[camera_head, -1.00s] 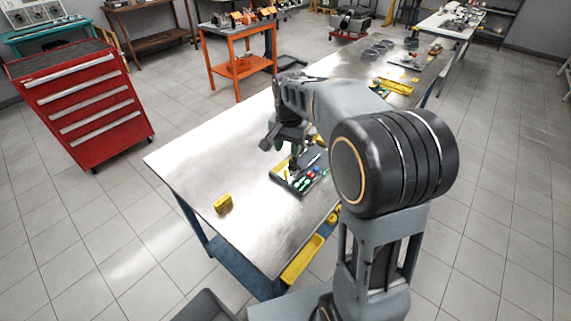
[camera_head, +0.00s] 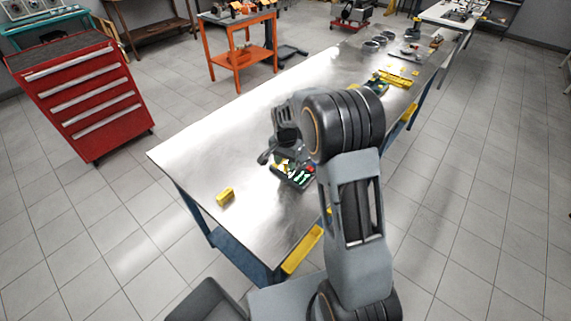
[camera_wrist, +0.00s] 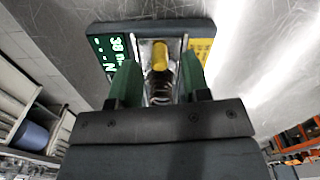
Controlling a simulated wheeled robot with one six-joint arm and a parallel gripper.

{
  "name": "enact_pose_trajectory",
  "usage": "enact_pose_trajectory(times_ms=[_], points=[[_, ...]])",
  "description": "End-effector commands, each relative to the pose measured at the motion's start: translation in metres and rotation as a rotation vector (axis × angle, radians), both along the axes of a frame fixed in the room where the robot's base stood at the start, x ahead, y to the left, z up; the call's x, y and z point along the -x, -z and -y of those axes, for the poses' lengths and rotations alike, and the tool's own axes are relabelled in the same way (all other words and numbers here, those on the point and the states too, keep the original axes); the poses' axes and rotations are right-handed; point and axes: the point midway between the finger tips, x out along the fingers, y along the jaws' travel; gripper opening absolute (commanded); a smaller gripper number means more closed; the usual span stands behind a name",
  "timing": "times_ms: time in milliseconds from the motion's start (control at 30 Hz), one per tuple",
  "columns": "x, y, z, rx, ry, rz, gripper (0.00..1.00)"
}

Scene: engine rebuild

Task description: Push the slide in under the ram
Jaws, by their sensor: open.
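A dark bench device (camera_head: 293,174) with a lit green readout sits on the metal bench, partly hidden by my arm in the head view. In the wrist view its dark body (camera_wrist: 140,30) shows a green display on the left and a yellow label on the right. Between them runs a bright metal channel with a yellow cylinder (camera_wrist: 160,55) in it. I cannot tell clearly which part is the slide and which the ram. My gripper (camera_wrist: 158,78) is open, its green fingers on either side of the channel, with nothing visibly held. Contact with the device cannot be told.
A small yellow block (camera_head: 225,196) lies on the bench (camera_head: 190,155) near its left end. Yellow parts (camera_head: 393,79) and dark rings lie farther along. A red tool cabinet (camera_head: 85,100) and an orange cart (camera_head: 238,55) stand beyond open floor.

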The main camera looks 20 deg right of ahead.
Motion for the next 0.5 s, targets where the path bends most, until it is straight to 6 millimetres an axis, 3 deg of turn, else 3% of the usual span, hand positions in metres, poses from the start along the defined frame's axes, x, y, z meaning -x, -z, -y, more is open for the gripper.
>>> enact_pose_trajectory(times_ms=[200,500], points=[[0.000,0.018,0.000,0.000,0.000,-0.001,0.43],[0.000,0.023,0.000,0.000,0.000,0.000,0.43]])
